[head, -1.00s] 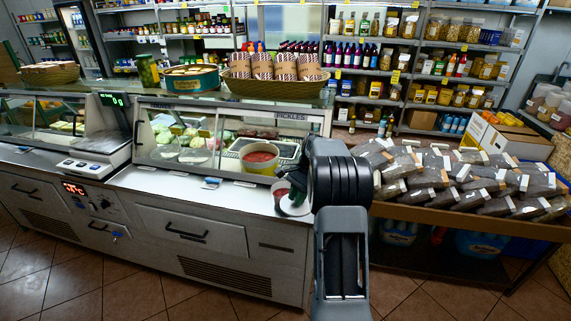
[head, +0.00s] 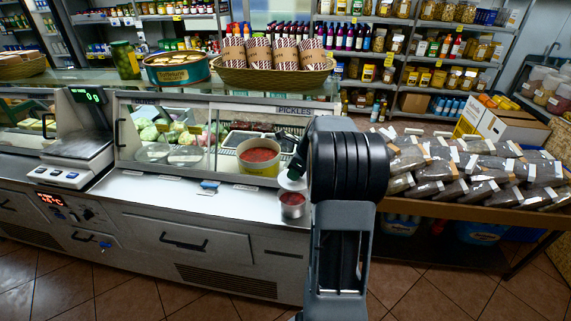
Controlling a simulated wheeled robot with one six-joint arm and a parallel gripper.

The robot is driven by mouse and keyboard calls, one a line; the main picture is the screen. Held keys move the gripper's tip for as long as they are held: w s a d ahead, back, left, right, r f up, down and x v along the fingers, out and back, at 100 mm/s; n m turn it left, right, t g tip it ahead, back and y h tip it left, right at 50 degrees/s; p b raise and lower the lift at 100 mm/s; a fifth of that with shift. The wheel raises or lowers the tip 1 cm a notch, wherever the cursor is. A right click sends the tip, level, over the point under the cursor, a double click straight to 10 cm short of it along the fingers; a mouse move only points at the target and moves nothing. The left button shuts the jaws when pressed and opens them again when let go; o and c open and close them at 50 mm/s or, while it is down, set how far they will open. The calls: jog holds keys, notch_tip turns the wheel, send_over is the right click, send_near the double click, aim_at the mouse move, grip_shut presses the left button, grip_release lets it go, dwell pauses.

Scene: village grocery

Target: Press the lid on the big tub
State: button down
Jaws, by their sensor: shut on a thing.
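A smaller metal tub (head: 292,205), also with red contents, stands at the counter's right end. My gripper (head: 296,171) is shut on a white round lid (head: 290,181). It holds the lid to the right of the big tub, apart from it, and above or just behind the small tub in the picture. My arm hides most of the gripper and part of the lid.
The glass display case (head: 215,135) rises behind the tubs. A scale (head: 78,150) stands at the left. The counter (head: 165,192) left of the big tub is mostly clear. Bagged goods (head: 470,170) lie on a stand at the right.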

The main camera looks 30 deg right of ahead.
jog(key=shift+w, duration=0.15)
jog(key=shift+f+b, duration=2.65)
jog(key=shift+f, duration=0.5)
jog(key=shift+w+a+r+p, duration=0.1)
jog(key=shift+w+p, duration=0.05)
jog(key=shift+p, duration=0.45)
jog(key=shift+f+p, duration=0.2)
jog(key=shift+p, duration=0.3)
dwell(0.8)
jog(key=c, duration=0.9)
grip_release()
jog(key=shift+o, duration=0.3)
jog(key=o, duration=0.4)
